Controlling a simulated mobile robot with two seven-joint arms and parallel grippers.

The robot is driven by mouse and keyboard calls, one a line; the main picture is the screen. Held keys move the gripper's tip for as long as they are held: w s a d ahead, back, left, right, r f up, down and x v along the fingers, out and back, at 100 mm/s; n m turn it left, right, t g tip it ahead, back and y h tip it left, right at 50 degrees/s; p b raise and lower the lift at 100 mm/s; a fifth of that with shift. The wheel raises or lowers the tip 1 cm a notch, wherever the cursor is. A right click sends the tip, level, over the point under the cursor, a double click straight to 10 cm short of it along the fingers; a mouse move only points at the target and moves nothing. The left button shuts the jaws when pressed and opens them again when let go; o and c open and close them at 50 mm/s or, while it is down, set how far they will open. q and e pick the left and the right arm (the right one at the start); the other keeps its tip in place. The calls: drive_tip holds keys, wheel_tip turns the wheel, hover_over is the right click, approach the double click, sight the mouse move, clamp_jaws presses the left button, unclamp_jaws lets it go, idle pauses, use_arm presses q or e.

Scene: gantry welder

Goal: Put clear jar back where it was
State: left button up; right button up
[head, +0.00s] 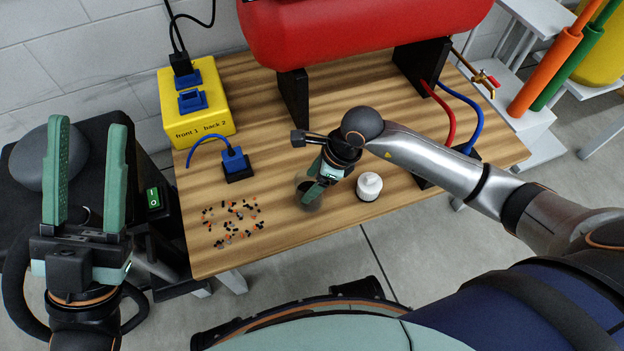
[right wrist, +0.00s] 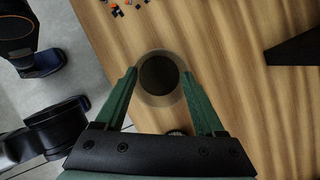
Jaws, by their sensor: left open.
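The clear jar (head: 309,196) stands on the wooden table near its front edge; it looks see-through with a dark inside. In the right wrist view the jar (right wrist: 160,80) shows as a round rim between the fingertips. My right gripper (head: 318,178) reaches down at the jar, one finger on each side; the fingertips look very close to its wall, but I cannot tell whether they press on it. The right wrist view also shows this gripper (right wrist: 159,76). My left gripper (head: 85,150) is open and empty, left of the table.
A white bottle (head: 369,186) stands just right of the jar. Small scattered pieces (head: 232,222) lie to the left. A blue plug on a black block (head: 236,164), a yellow socket box (head: 196,105) and a red tank (head: 360,30) stand further back. Bare table (head: 280,235) lies in front.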

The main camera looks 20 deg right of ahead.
drive_tip(key=o, duration=0.4)
drive_tip(key=shift+o, duration=0.2)
